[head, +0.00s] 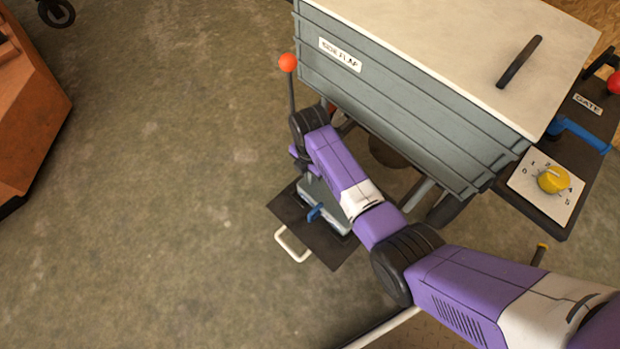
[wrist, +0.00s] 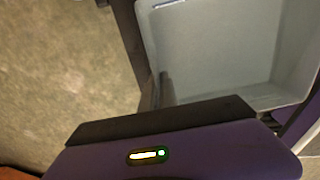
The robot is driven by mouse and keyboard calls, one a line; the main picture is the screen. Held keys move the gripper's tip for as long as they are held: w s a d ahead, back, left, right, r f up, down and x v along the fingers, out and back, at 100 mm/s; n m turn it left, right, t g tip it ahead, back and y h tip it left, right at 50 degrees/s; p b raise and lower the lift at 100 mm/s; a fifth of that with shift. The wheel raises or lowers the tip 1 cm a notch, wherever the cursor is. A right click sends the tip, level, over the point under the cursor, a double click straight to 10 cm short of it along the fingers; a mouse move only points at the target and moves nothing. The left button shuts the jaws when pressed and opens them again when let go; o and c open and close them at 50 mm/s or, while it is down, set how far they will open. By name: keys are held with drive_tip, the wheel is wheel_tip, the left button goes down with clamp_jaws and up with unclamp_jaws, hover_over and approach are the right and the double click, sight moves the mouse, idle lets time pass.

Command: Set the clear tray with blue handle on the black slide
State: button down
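The clear tray (head: 340,223) is partly hidden under my arm in the head view; its blue handle (head: 315,212) points to the lower left. It is over the black slide (head: 322,245), which has a white pull handle (head: 290,246). I cannot tell whether the tray rests on the slide. In the wrist view the tray's pale, empty inside (wrist: 225,50) fills the upper right. My gripper (wrist: 158,92) has its dark fingers close together, on either side of the tray's left wall, and appears shut on it. In the head view my arm mostly hides the gripper.
A grey box labelled SIDE FLAP (head: 410,105) with a cream lid (head: 450,35) stands behind the slide. An orange-knobbed lever (head: 288,63) rises at its left corner. A yellow dial (head: 552,180) is at right. Open floor lies left, with an orange object (head: 30,110) beyond.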

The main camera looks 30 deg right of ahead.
drive_tip(key=shift+f, duration=0.55)
drive_tip(key=c, duration=1.6)
unclamp_jaws()
drive_tip(key=shift+c, duration=0.2)
wheel_tip(320, 180, up, 13)
drive_tip(key=p, duration=0.6)
drive_tip(key=shift+r, duration=0.15)
